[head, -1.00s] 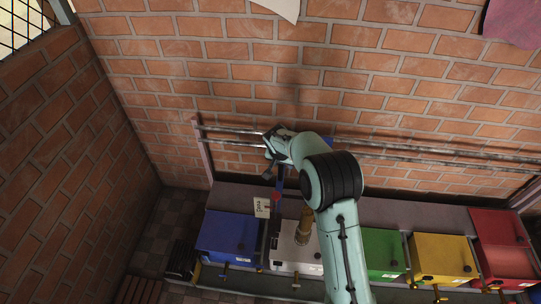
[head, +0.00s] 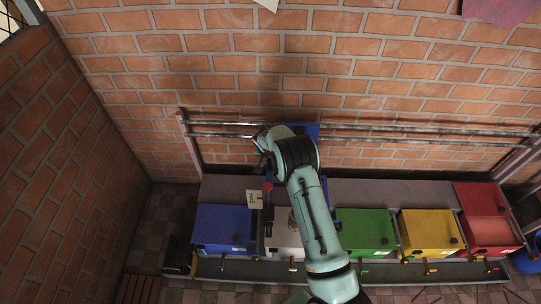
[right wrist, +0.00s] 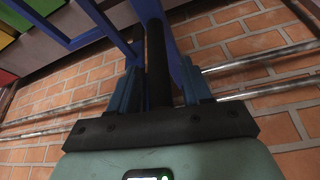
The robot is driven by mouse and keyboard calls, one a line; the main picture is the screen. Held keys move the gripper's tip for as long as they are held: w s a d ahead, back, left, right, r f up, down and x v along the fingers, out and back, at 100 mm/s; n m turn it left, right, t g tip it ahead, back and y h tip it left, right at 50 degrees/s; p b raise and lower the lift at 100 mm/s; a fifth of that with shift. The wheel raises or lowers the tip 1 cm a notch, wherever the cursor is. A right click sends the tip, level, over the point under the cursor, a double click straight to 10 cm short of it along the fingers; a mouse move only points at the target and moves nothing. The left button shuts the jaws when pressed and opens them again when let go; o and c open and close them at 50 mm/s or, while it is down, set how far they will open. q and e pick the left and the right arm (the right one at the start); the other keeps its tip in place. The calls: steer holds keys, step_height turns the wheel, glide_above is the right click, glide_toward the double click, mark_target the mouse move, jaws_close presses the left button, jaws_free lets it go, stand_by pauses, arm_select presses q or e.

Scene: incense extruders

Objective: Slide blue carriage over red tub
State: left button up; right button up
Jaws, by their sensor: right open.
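The blue carriage (head: 308,131) hangs on the wall rails around the white and green tubs, partly hidden behind my right arm. A lever with a red ball (head: 268,187) and a paper tag (head: 254,199) hang left of the arm. The red tub (head: 484,228) is at the far right of the row. My right gripper (right wrist: 160,65) is open at the carriage, with a dark upright bar between its fingers; contact cannot be told. Blue carriage bars (right wrist: 186,65) show beside it in the right wrist view. My left gripper is not in view.
A blue tub (head: 222,226), a white tub (head: 283,240), a green tub (head: 366,230) and a yellow tub (head: 428,230) stand left of the red one. The rails (head: 430,135) run on clear to the right along the brick wall. A blue bucket (head: 527,260) stands at the far right.

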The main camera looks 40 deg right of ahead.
steer(key=shift+w+d+f, duration=0.15)
steer(key=shift+f, duration=0.35)
jaws_close()
